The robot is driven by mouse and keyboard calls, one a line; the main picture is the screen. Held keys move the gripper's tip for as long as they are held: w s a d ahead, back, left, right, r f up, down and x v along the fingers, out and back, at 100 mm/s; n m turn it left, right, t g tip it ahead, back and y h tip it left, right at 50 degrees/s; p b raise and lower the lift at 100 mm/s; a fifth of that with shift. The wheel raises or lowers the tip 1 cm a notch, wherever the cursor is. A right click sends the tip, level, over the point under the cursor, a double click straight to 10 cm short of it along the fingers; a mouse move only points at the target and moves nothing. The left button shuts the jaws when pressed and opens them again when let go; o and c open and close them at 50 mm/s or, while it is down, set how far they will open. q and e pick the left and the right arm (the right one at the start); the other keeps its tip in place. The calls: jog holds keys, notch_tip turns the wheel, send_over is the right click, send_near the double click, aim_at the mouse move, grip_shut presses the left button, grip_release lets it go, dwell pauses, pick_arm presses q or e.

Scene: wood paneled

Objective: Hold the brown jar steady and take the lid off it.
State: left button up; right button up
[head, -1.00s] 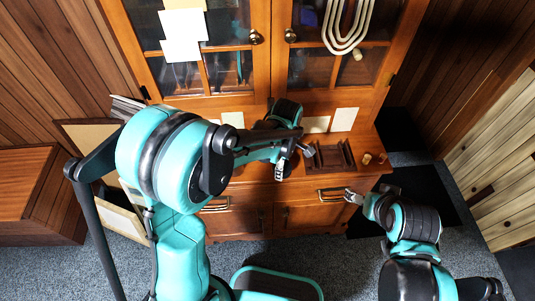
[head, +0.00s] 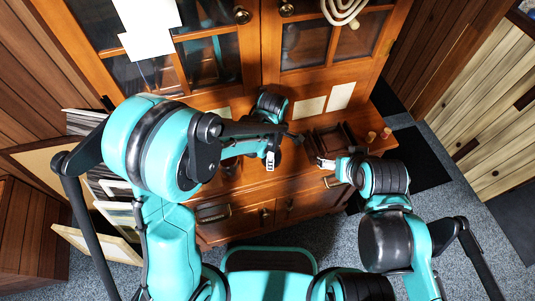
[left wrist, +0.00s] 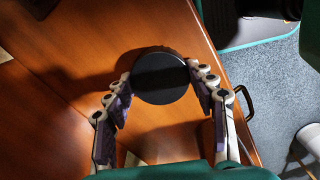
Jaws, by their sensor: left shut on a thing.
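In the left wrist view, a round dark lid (left wrist: 160,78), seen from above, covers the jar's body. My left gripper (left wrist: 160,90) is shut on the jar, with a finger on each side of it, over the wooden cabinet top.
A dark wooden tray (head: 331,143) stands on the cabinet top behind my right gripper. Small brown cups (head: 371,137) stand to its right. Paper sheets (head: 310,107) lean at the back against the glass doors. Picture frames (head: 98,246) lean at the left.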

pick_arm(q)
jog(key=shift+s+d+r, duration=0.15)
jog(key=shift+s+d, duration=0.05)
jog(key=shift+d, duration=0.2)
jog(key=shift+f, duration=0.25)
jog(key=o, duration=1.3)
jog(key=shift+a, duration=0.2)
jog(key=shift+r, duration=0.1)
pick_arm(e)
jog(key=shift+s+d+f, duration=0.1)
jog(key=shift+s+d, duration=0.1)
jog(key=shift+d, duration=0.1)
